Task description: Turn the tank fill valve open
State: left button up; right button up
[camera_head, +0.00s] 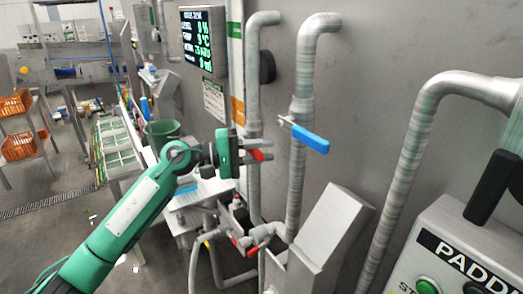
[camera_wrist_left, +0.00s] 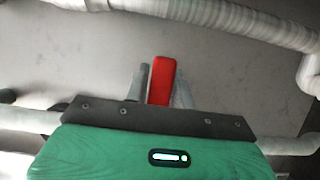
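A red valve lever (camera_head: 258,155) sits on the left vertical pipe (camera_head: 254,100) by the wall. My left gripper (camera_head: 250,152) is at this lever. In the left wrist view the red lever (camera_wrist_left: 161,80) lies between the two grey fingers (camera_wrist_left: 161,90), which appear to press on both its sides. A blue valve lever (camera_head: 310,138) sits on the pipe to the right, apart from the gripper. Which valve is the tank fill valve cannot be read. The valve body behind the red lever is mostly hidden. My right gripper is not in view.
A wall display (camera_head: 203,40) reads level 0 %. Another red lever (camera_head: 252,251) is low on the pipework. A steel box (camera_head: 332,235) and a paddle control panel (camera_head: 455,255) stand at right. A green bin (camera_head: 163,132) and orange crates (camera_head: 18,145) are at left.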

pick_arm(q)
grip_shut()
jog(key=shift+b, duration=0.6)
jog(key=r+n+b, duration=0.1)
jog(key=n+b, duration=0.1)
jog(key=b, duration=0.1)
jog(key=w+r+n+t+h+b, duration=0.1)
jog(key=r+n+b, duration=0.1)
jog(key=n+b, duration=0.1)
jog(key=a+r+n+h+b, duration=0.1)
jog(key=r+n+b, duration=0.1)
jog(key=b, duration=0.1)
jog(key=shift+w+t, duration=0.15)
jog(key=shift+t, duration=0.15)
jog(key=shift+r, duration=0.1)
